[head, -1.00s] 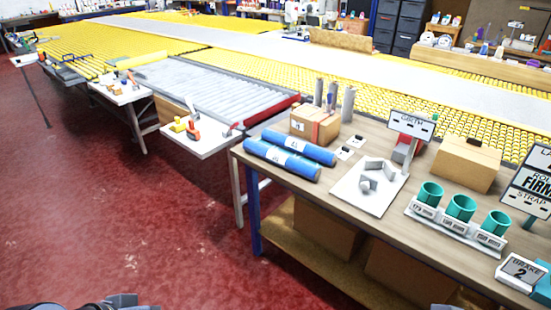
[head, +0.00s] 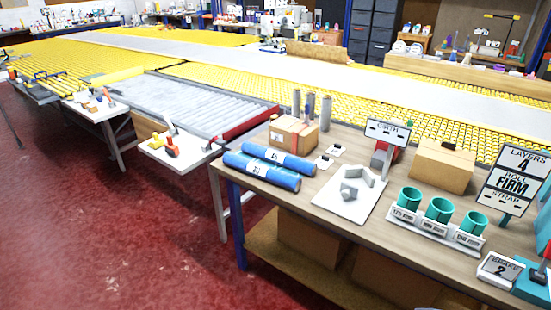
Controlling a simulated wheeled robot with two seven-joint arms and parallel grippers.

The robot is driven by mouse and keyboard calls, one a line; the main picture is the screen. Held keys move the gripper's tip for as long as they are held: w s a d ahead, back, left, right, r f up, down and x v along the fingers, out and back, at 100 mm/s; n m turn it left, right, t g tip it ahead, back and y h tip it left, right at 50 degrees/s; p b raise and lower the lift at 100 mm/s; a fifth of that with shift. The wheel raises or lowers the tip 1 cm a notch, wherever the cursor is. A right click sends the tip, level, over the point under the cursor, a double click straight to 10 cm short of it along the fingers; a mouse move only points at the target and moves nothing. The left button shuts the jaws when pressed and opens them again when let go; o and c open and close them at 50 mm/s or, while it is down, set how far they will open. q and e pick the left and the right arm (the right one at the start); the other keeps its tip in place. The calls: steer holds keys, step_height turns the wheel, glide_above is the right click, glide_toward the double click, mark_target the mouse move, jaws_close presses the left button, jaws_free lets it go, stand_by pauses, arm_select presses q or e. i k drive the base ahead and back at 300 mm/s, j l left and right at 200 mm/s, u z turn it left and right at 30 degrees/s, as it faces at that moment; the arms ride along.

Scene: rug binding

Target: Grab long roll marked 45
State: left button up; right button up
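Two long blue rolls lie side by side on the near left end of the wooden table, each with a white label. The label on the back roll (head: 291,162) seems to read 45, but it is small. The front roll (head: 240,163) carries a different number that I cannot read surely. Both lie flat, close together, with nothing holding them. Neither of my grippers shows in the head view.
Behind the rolls stand a cardboard box (head: 291,136) and several upright grey tubes. Right of them are a white board (head: 334,205) with grey pieces, teal cups (head: 439,209), another box (head: 443,167) and signs (head: 515,172). Open red floor (head: 120,230) lies in front and left.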

mark_target(305, 166)
steer(key=i+l+u, duration=0.15)
steer(key=i+u, duration=0.15)
steer(key=i, duration=0.2)
steer(key=i+l+u, duration=0.65)
steer(key=i, duration=0.25)
